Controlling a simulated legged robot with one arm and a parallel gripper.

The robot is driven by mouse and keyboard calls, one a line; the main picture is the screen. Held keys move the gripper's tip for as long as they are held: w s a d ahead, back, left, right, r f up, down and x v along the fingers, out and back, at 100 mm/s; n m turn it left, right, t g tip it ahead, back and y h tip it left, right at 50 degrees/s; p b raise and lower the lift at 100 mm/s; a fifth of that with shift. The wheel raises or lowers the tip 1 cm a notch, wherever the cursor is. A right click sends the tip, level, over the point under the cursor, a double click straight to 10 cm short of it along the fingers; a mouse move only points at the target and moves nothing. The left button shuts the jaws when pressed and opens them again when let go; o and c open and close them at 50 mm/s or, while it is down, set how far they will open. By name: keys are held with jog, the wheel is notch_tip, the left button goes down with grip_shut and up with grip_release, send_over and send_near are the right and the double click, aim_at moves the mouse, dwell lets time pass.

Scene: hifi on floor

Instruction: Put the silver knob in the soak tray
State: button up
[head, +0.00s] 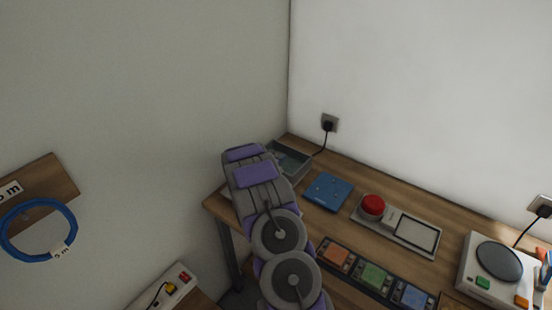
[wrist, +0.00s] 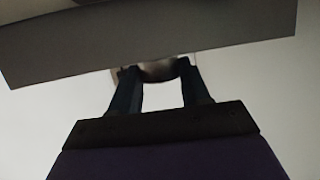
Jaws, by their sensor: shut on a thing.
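The soak tray appears as a grey open-topped container (head: 303,168) at the back left corner of the bench in the head view, partly hidden by my arm. In the wrist view, my gripper (wrist: 158,78) has its two dark fingers closed on a rounded silver knob (wrist: 158,71), only part of which shows. A broad grey band (wrist: 150,38) crosses the top of the wrist view beside the fingertips; it looks like a tray wall, but I cannot tell for sure. My gripper and the knob are hidden behind my arm in the head view.
On the wooden bench are a blue plate (head: 328,191), a panel with a red button (head: 373,205), a strip of coloured squares (head: 373,275) and a white device with a dark disc (head: 497,262). A cord runs from a wall socket (head: 329,124) near the tray. Walls close the corner.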

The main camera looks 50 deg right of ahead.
jog(key=shift+a+f, duration=0.1)
jog(key=shift+f, duration=0.05)
jog(key=shift+f, duration=0.3)
jog(key=shift+f, duration=0.15)
jog(key=o, duration=1)
jog(key=shift+o, duration=0.2)
